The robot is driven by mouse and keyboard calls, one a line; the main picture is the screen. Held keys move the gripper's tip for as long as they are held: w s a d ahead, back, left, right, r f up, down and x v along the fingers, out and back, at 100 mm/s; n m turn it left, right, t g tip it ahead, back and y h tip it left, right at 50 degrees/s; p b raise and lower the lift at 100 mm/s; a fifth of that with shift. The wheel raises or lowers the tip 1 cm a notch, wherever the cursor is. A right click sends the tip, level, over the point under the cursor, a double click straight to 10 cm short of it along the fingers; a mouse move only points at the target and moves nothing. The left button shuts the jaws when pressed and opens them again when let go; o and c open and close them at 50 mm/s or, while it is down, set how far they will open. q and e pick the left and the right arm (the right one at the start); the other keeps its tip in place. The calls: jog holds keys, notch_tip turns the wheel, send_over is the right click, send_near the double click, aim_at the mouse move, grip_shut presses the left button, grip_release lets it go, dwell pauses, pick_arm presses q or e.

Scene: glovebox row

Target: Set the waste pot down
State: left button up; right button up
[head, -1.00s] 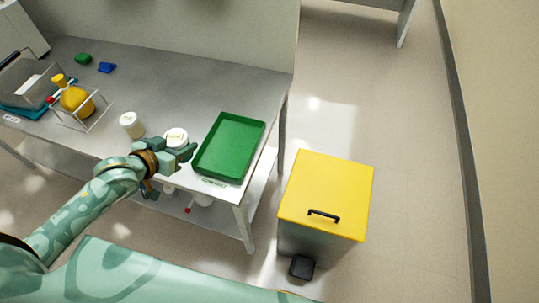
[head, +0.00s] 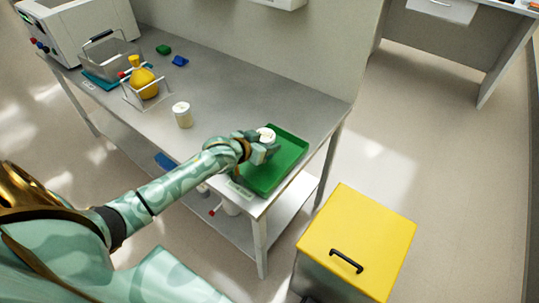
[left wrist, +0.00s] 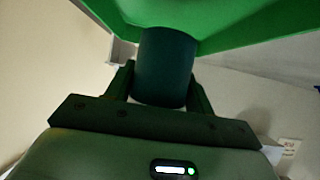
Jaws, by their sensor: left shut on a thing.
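My left gripper (head: 260,150) is shut on a small white-topped pot (head: 267,134), which I take to be the waste pot. The pot is over the left part of the green tray (head: 282,176) at the bench's right end. In the left wrist view the pot (left wrist: 166,65) is a dark, shaded cylinder between the two fingers, with the green tray (left wrist: 245,30) along the top. I cannot tell whether its base touches the tray. My right gripper is not in view.
Another white pot (head: 182,114) stands on the grey bench (head: 232,98) left of the tray. A yellow flask (head: 142,82) in a wire rack and blue and green pieces are farther left. A yellow-lidded bin (head: 358,235) stands on the floor at right.

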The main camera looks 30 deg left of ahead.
pick_arm(q)
jog(key=shift+w+f, duration=0.45)
jog(key=shift+f, duration=0.1)
jog(key=f+b, duration=0.2)
jog(key=f, duration=0.1)
jog(key=shift+w+f, duration=0.2)
jog(key=shift+f, duration=0.1)
jog(key=shift+r, duration=0.15)
jog(key=o, duration=1)
jog(key=shift+o, duration=0.2)
